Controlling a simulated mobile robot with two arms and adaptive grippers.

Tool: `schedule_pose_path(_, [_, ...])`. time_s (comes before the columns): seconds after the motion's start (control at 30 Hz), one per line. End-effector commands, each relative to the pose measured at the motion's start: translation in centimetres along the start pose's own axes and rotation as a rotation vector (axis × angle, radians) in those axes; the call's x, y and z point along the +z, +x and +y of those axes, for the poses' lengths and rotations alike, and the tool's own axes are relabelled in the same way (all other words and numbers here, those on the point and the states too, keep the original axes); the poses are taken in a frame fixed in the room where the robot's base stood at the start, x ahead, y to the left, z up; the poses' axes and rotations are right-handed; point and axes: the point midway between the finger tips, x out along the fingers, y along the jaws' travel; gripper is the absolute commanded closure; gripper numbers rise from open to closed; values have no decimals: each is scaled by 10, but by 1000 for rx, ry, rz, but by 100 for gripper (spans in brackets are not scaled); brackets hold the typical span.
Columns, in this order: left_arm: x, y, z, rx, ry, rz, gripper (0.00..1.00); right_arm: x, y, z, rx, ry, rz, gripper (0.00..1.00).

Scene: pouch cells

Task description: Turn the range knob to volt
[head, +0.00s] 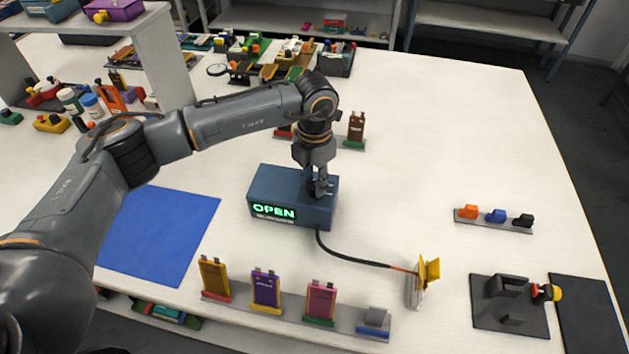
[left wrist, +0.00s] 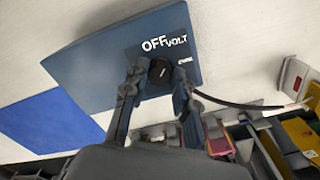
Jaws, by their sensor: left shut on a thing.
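The blue meter box (head: 262,186) stands on the white table, and its front display (head: 274,212) reads "OPEN" in green. My left gripper (head: 321,192) points down at the right part of the box top. In the left wrist view, the black round range knob (left wrist: 160,72) sits between the fingers of my left gripper (left wrist: 158,80), which are shut on it. The labels "OFF" and "VOLT" (left wrist: 177,41) show beside the knob, with a smaller label to its right. The knob's pointer direction is too small to tell. My right gripper is not in view.
A black cable (head: 350,259) runs from the box to a yellow clip-like piece (head: 428,270). Several coloured pouch cells (head: 265,290) stand in a rack at the front. A blue mat (head: 160,235) lies left. A dark fixture (head: 510,305) stands right.

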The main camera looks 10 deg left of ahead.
Motion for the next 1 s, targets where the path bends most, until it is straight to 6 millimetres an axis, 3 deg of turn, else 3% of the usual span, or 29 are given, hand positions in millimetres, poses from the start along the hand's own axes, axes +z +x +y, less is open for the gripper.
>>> schedule_pose_path(0.23, [0,0,0,0,-1,-1,100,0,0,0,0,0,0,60])
schedule_pose_path(0.27, [0,0,0,0,-1,-1,70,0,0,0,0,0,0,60])
schedule_pose_path(0.37, [0,0,0,0,-1,-1,50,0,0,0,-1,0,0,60])
schedule_pose_path(0.77, [1,-7,0,0,-1,-3,49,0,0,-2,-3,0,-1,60])
schedule_pose_path(1.0, [1,-50,1,2,-3,-6,49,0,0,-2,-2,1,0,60])
